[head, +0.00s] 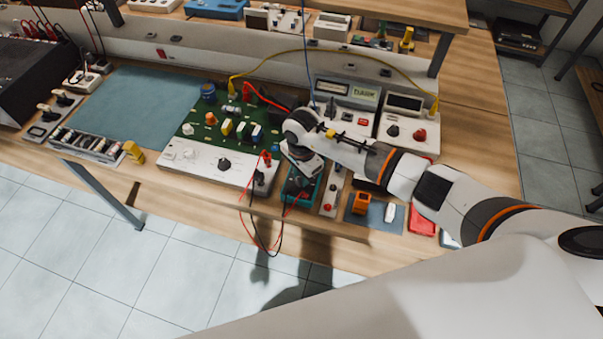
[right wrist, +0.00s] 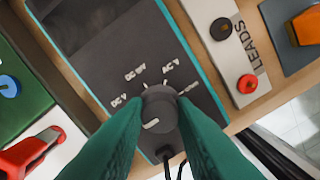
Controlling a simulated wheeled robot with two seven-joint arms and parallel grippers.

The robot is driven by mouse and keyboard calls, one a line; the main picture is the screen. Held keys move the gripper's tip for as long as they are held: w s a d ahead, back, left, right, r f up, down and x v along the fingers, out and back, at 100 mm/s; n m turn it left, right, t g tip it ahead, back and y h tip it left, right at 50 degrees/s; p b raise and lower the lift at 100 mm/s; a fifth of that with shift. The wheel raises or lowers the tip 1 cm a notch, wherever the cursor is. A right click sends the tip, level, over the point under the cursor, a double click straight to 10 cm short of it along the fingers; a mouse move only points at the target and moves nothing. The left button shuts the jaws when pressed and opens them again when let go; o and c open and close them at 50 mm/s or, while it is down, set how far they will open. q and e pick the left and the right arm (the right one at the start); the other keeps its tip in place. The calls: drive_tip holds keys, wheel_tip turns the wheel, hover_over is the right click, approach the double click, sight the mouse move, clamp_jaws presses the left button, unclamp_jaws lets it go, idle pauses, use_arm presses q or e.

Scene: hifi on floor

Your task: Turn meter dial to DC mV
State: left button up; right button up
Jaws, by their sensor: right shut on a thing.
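The meter (head: 303,190) is a dark, teal-edged unit lying on the bench near its front edge, partly covered by my right gripper (head: 297,172) in the head view. In the right wrist view the meter's dark face (right wrist: 150,60) carries printed labels: DC V, DC mV, AC V and a smaller one at right that I cannot read. The round grey dial (right wrist: 158,108) sits below the labels. My right gripper's green fingers (right wrist: 158,125) are shut on its sides. A pale mark shows on the dial's lower left; which label the dial points to is unclear. My left gripper is out of view.
A LEADS panel (right wrist: 238,50) with black and red sockets lies right of the meter. A green circuit board (head: 215,125) stands to its left. Red and black leads (head: 262,235) hang over the front edge. Bench instruments (head: 345,92) stand behind.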

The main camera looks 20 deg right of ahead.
drive_tip(key=shift+f+m+b, duration=0.15)
drive_tip(key=shift+m+b, duration=0.65)
drive_tip(key=shift+b, duration=0.05)
drive_tip(key=shift+m+b, duration=0.6)
drive_tip(key=shift+m, duration=0.2)
drive_tip(key=m+b, duration=0.2)
drive_tip(key=m, duration=0.2)
drive_tip(key=m+b, duration=0.2)
drive_tip(key=m, duration=0.4)
drive_tip(key=shift+b, duration=0.4)
drive_tip(key=shift+m+b, duration=0.65)
drive_tip(key=shift+m, duration=1.55)
drive_tip(key=shift+r, duration=0.2)
drive_tip(key=o, duration=1)
